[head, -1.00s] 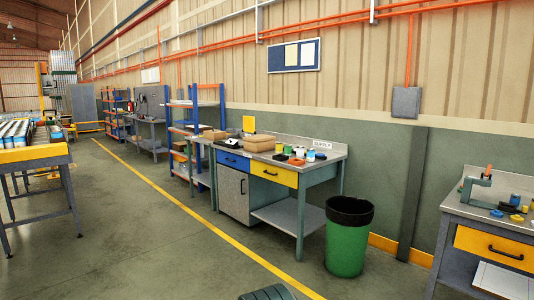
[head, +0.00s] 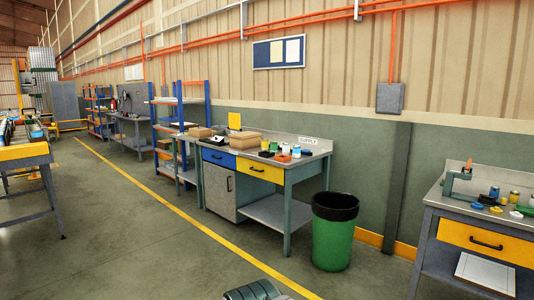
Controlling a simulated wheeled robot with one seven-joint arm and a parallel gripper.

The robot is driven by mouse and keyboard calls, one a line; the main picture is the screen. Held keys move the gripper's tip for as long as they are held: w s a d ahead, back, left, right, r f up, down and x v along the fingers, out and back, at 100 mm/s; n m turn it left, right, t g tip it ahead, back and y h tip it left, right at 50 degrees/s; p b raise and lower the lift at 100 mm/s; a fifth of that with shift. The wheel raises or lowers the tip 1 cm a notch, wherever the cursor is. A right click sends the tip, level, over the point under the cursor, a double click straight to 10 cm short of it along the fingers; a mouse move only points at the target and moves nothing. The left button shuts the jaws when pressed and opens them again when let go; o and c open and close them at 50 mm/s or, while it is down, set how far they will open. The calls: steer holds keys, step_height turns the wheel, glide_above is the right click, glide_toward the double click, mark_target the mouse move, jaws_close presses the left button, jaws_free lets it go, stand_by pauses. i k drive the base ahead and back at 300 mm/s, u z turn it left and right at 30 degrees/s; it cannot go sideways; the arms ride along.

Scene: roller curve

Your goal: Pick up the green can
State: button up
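A small green can (head: 273,146) appears to stand on the supply table (head: 312,152), among other small items near the right part of its top. It is small in the head view, so its details are hard to tell. My gripper is not in view. A dark ribbed shape shows at the bottom edge, but I cannot tell any fingers there.
A green bin (head: 333,243) with a black liner stands on the floor at the supply table's right end. A second workbench (head: 487,240) is at the right. A roller conveyor (head: 22,152) is at the left. Open floor lies in front, with a yellow line.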

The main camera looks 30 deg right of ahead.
mark_target(274, 145)
steer(key=z, duration=0.05)
steer(key=i, duration=3)
steer(key=z, duration=0.55)
steer(key=i, duration=1.9)
steer(key=z, duration=0.85)
steer(key=i, duration=1.75)
steer(key=z, duration=0.5)
steer(key=i, duration=0.4)
steer(key=z, duration=0.05)
